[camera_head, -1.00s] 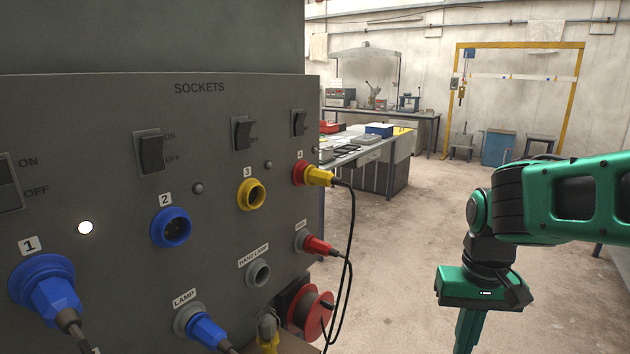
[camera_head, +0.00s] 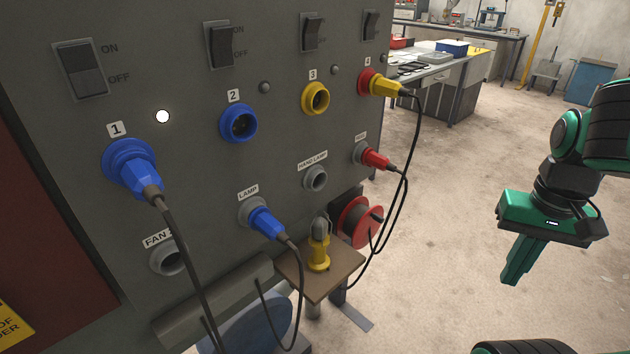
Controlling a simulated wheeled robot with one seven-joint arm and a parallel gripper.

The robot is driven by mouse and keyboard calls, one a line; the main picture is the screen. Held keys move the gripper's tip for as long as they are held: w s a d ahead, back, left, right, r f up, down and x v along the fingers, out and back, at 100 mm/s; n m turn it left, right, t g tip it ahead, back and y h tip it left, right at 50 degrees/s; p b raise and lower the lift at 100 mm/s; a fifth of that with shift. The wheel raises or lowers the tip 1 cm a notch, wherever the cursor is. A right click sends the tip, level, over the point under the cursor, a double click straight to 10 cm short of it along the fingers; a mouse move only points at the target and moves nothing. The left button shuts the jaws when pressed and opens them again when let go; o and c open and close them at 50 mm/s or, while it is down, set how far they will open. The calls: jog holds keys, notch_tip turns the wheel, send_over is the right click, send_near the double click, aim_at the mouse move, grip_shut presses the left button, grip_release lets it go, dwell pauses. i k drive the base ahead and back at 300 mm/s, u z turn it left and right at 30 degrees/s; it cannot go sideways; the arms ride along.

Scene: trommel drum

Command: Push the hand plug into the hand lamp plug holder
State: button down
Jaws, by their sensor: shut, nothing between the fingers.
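The hand lamp plug holder (camera_head: 316,178) is a round grey socket on the panel under a "HAND LAMP" label; it is empty. A yellow plug (camera_head: 386,87) with a black cable sits in the red socket 4; I cannot tell whether it is the hand plug. A yellow hand lamp (camera_head: 319,252) with a grey top stands upright on a small wooden stool below the holder. My gripper (camera_head: 514,280) is shut and empty, pointing down over open floor, well right of the panel and apart from everything.
Blue plugs sit in socket 1 (camera_head: 135,170) and the lamp holder (camera_head: 263,220). A red plug (camera_head: 375,158) is in another holder. Socket 2 (camera_head: 238,123), yellow socket 3 (camera_head: 315,98) and the fan holder (camera_head: 169,258) are empty. A red cable reel (camera_head: 362,222) and hanging cables are near the stool.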

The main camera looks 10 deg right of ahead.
aim_at(379, 85)
jog(key=k, duration=1.35)
jog(key=z, duration=0.3)
jog(key=i, duration=1)
jog(key=u, duration=0.25)
